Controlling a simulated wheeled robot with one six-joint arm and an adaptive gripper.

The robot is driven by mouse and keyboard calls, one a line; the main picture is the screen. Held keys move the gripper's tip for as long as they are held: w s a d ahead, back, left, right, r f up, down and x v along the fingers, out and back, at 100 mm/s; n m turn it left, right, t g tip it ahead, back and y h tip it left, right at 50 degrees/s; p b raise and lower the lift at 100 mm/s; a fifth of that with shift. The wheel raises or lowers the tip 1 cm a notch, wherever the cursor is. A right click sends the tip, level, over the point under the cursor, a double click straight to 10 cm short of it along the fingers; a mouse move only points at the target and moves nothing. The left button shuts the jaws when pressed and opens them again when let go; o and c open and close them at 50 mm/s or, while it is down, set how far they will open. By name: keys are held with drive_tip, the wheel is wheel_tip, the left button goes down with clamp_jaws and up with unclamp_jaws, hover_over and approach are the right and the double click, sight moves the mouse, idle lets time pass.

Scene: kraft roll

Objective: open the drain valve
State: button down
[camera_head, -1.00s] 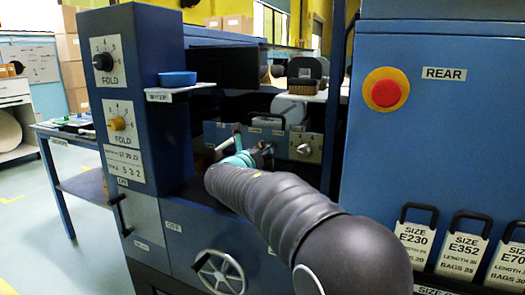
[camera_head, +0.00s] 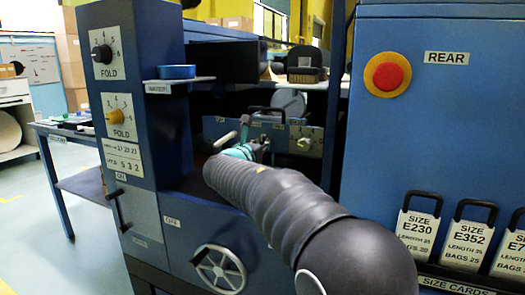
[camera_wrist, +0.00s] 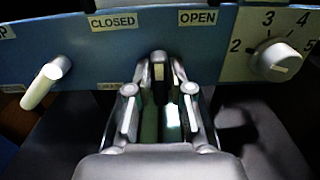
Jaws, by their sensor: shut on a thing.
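My gripper (camera_wrist: 160,95) is shut on the drain valve lever (camera_wrist: 158,70), a small grey part mostly hidden between the fingers. It stands at the blue panel (camera_wrist: 100,70), below and between the CLOSED label (camera_wrist: 113,22) and the OPEN label (camera_wrist: 197,17), nearer OPEN. How far the lever is turned is hard to tell. In the head view, my gripper (camera_head: 248,148) shows at the same panel, under the shelf, partly hidden by my arm.
A pale peg handle (camera_wrist: 46,84) sticks out left of the gripper, and a numbered knob (camera_wrist: 277,60) sits to the right. A handwheel (camera_head: 218,270) is lower down. The blue cabinet with a red button (camera_head: 387,76) stands to the right.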

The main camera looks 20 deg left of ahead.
drive_tip(key=m+b, duration=0.3)
drive_tip(key=m, duration=0.1)
drive_tip(key=shift+f+m+b, duration=0.2)
drive_tip(key=shift+m+b, duration=0.1)
drive_tip(key=shift+b, duration=0.05)
drive_tip(key=shift+r+m+b, duration=0.15)
drive_tip(key=shift+m+b, duration=1.35)
drive_tip(key=shift+m, duration=0.5)
drive_tip(key=c, duration=1.1)
unclamp_jaws()
drive_tip(key=shift+c, duration=0.2)
drive_tip(key=s, duration=0.8)
drive_tip(key=s+a, duration=0.1)
drive_tip(key=s, duration=0.3)
